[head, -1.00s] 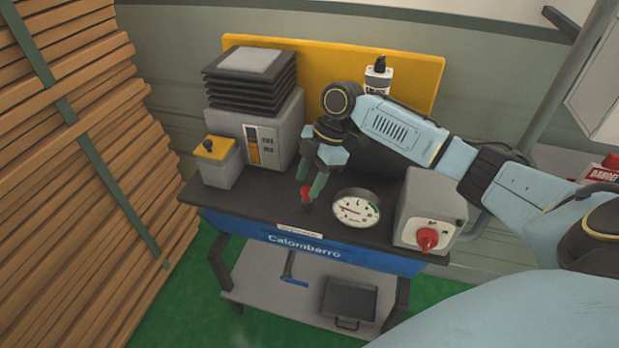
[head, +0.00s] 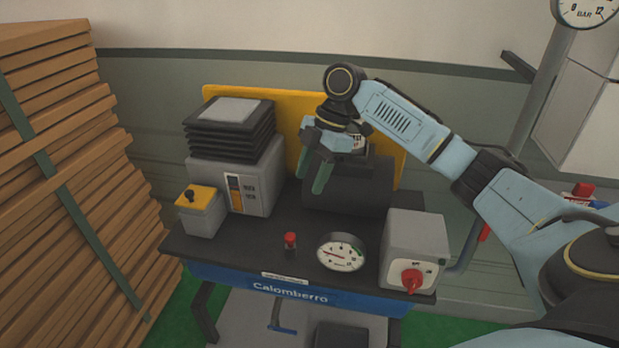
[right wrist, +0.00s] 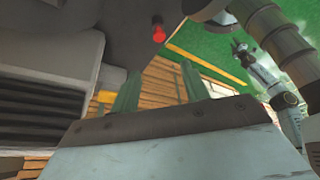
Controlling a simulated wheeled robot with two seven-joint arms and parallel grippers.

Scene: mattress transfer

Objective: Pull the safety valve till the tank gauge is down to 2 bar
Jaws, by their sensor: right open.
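The safety valve's red knob (head: 290,240) stands upright on the dark bench top, with nothing touching it; it also shows in the right wrist view (right wrist: 158,33). A round white gauge (head: 341,252) is just right of it; its red needle points left, but its numbers are too small to read. My right gripper (head: 311,182) is open and empty, above and behind the knob, fingers pointing down. A dark cylinder (head: 350,188), perhaps the tank, lies behind it. My left gripper (right wrist: 240,48) appears small in the right wrist view; its opening is unclear.
A grey box with a red rotary switch (head: 411,281) stands right of the gauge. A grey unit with black bellows (head: 230,130) and a yellow-topped box (head: 200,210) stand left. A second gauge marked BAR (head: 585,10) is cut off at top right. Stacked slats (head: 60,170) fill the left.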

